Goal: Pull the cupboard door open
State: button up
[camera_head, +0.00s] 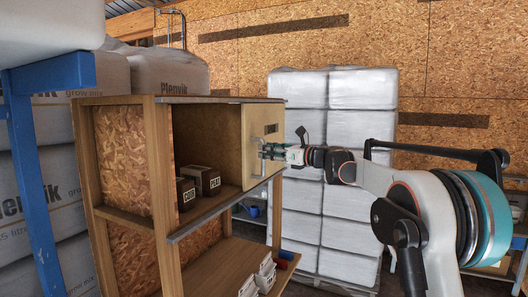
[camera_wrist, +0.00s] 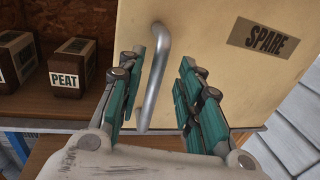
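The cupboard door (camera_head: 257,125) is a pale wooden panel at the right end of the shelf unit's front. It looks roughly in line with the front edge; I cannot tell whether it is slightly ajar. In the wrist view the door (camera_wrist: 215,85) carries a SPARE label (camera_wrist: 263,38) and a grey bar handle (camera_wrist: 157,75). My gripper (camera_head: 268,152) is at the handle. In the wrist view my gripper (camera_wrist: 158,98) has its teal fingers apart, one on each side of the bar, with visible gaps.
PEAT (camera_head: 206,180) and COIR (camera_head: 185,193) boxes stand in the open compartment left of the door. Stacked white bags (camera_head: 345,160) rise behind the unit. A blue post (camera_head: 38,190) stands at left. White containers (camera_head: 262,275) sit on the lower shelf.

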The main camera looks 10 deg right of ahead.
jog(key=v, duration=0.9)
jog(key=shift+s, duration=0.15)
jog(key=shift+d, duration=0.1)
jog(key=s+a+f+n+g+h+b, duration=0.25)
jog(key=s+a+f+n+b, duration=0.55)
jog(key=s+f, duration=0.5)
jog(key=s+a+f+n+g+h+b, duration=0.25)
jog(key=s+a+f+n+b, duration=0.55)
jog(key=s+f, duration=0.55)
jog(key=s+d+f+n+h+b, duration=0.2)
jog(key=s+f+n+b, duration=0.2)
jog(key=s+f, duration=0.3)
jog(key=s+d+f+n+g+h+b, duration=0.1)
jog(key=s+f+n+b, duration=0.3)
jog(key=f, duration=1.1)
jog(key=s+d+f+n+h+b, duration=0.3)
jog(key=s+d+f+b, duration=0.1)
jog(key=s+f+b, duration=0.4)
notch_tip(320, 180, down, 4)
jog(key=s, duration=0.2)
jog(key=shift+s+n+h, duration=0.35)
jog(key=shift+n+h, duration=0.05)
